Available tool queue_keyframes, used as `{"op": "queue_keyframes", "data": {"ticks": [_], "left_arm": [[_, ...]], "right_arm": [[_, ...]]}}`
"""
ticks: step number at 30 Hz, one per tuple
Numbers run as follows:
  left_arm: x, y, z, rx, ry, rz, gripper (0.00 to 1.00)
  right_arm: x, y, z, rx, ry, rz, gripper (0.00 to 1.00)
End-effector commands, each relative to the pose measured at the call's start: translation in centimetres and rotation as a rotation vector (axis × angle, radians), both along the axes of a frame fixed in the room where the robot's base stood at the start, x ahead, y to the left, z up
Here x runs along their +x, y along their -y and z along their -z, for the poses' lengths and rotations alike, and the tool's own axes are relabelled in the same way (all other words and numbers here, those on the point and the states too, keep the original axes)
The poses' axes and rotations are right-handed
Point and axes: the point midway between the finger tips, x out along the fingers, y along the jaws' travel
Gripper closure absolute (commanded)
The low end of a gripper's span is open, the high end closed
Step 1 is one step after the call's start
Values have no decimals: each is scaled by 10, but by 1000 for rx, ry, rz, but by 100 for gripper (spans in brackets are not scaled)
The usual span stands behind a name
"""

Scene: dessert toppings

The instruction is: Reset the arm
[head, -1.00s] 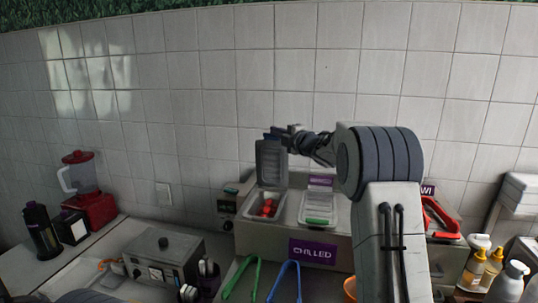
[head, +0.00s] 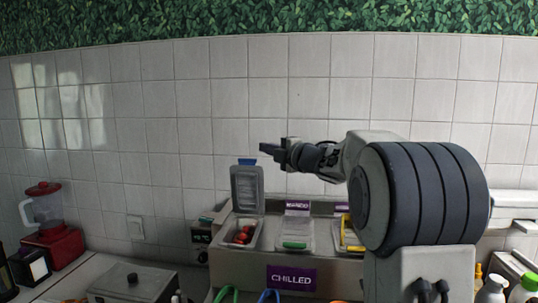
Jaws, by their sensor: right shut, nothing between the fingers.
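My right arm rises from the lower right of the head view and bends to the left. Its gripper (head: 270,151) is up in front of the tiled wall, above and to the right of the raised lid (head: 246,189). The gripper is shut and looks empty, apart from the lid. The lid stands open and upright behind a bin with red pieces (head: 241,236) in the chilled unit (head: 240,266). My left gripper is not in view.
A bin with a green-handled lid (head: 295,245) sits right of the open bin. A red blender (head: 53,240) stands far left, a grey metal box (head: 132,283) at the lower left. Bottles (head: 493,290) stand at the lower right.

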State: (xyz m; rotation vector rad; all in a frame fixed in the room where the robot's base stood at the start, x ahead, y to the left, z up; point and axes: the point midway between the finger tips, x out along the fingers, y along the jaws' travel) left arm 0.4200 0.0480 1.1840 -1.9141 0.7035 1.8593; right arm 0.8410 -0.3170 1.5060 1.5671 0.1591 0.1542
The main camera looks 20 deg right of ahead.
Motion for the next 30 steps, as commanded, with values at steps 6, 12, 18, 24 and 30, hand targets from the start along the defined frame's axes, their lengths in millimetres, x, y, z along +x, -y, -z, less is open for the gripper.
{"op": "queue_keyframes", "data": {"ticks": [6,12,18,24,30], "left_arm": [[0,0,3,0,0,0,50],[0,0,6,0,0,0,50],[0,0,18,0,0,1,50],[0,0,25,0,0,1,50],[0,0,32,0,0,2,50]], "right_arm": [[-9,2,-3,1,-1,0,100],[-5,-27,10,108,-39,31,100],[-28,-121,94,479,-307,178,100],[-107,-198,198,708,-683,343,100],[-222,-249,286,776,-1060,515,100]]}}
